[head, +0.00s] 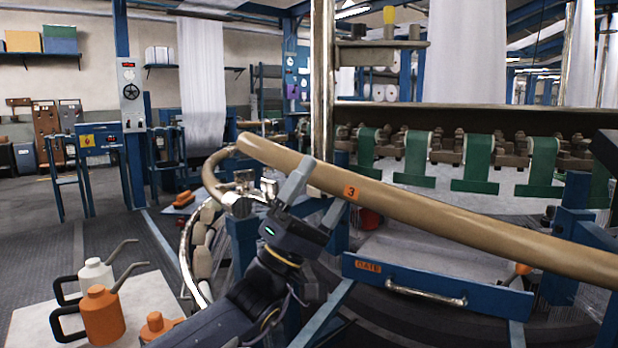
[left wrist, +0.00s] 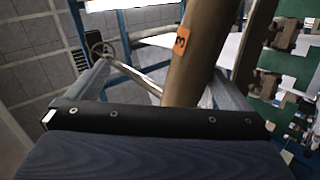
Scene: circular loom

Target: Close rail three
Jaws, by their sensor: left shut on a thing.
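Rail three (head: 440,215) is a long tan rounded rail with an orange tag marked 3. In the head view it slopes down from upper left to the right edge. Its left end is above a metal fitting (head: 240,203) on the loom's curved ring; I cannot tell whether they touch. My left gripper (head: 318,188) is shut on the rail, just left of the tag. In the left wrist view the rail (left wrist: 197,70) runs up between the two fingers (left wrist: 160,95), its tag beyond them. My right gripper is not in view.
A blue panel marked GATE (head: 440,290) with a metal handle is below the rail. A metal post (head: 322,90) stands behind it. Oil cans, one orange (head: 103,315) and one white (head: 95,275), stand on a pale surface at lower left.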

